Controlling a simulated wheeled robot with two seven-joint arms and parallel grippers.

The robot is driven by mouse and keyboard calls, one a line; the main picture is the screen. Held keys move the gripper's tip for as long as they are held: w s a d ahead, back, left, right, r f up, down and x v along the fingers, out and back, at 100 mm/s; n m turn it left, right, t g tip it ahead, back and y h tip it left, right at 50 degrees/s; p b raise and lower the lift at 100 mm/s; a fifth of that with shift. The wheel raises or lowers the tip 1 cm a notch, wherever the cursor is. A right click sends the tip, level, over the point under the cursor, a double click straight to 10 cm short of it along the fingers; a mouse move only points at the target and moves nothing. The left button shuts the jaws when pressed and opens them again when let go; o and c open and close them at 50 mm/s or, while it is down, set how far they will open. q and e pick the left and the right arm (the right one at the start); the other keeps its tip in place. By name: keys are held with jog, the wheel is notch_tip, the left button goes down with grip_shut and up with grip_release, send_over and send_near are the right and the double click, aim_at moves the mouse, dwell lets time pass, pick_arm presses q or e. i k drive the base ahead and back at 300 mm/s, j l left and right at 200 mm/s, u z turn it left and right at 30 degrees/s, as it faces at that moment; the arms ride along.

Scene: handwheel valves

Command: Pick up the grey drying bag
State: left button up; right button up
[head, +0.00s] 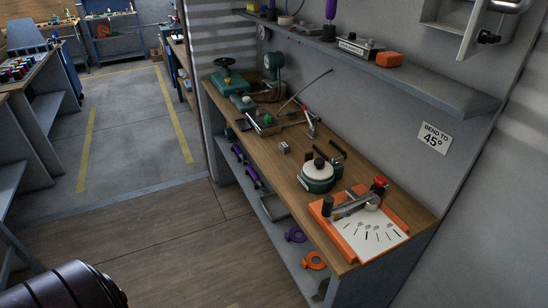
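I cannot clearly make out a grey drying bag. A small grey block-like item (284,147) sits on the wooden workbench (240,133), near its middle; it is too small to tell what it is. A flat grey item (274,207) lies on the shelf under the bench, and I cannot tell what it is either. A dark rounded link of my own arm shows at the bottom left. Neither gripper is in view.
On the bench stand a green-and-white round pot-like device (317,178), an orange-edged board with a dial sheet (366,232), and a green machine with a handwheel (226,80). A wall shelf (420,88) hangs above. The floor (125,235) left of the bench is clear.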

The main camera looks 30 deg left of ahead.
aim_at(283, 146)
jog(key=z, duration=1.8)
jog(key=k+j+z, duration=0.1)
jog(key=j, duration=0.4)
jog(key=k+j, duration=0.3)
jog(key=j, duration=0.15)
jog(key=k+j+z, duration=0.15)
jog(key=j, duration=0.3)
jog(key=k+j, duration=0.3)
jog(key=j, duration=0.15)
jog(key=k+j+z, duration=0.15)
jog(key=j, duration=0.3)
jog(key=k, duration=0.05)
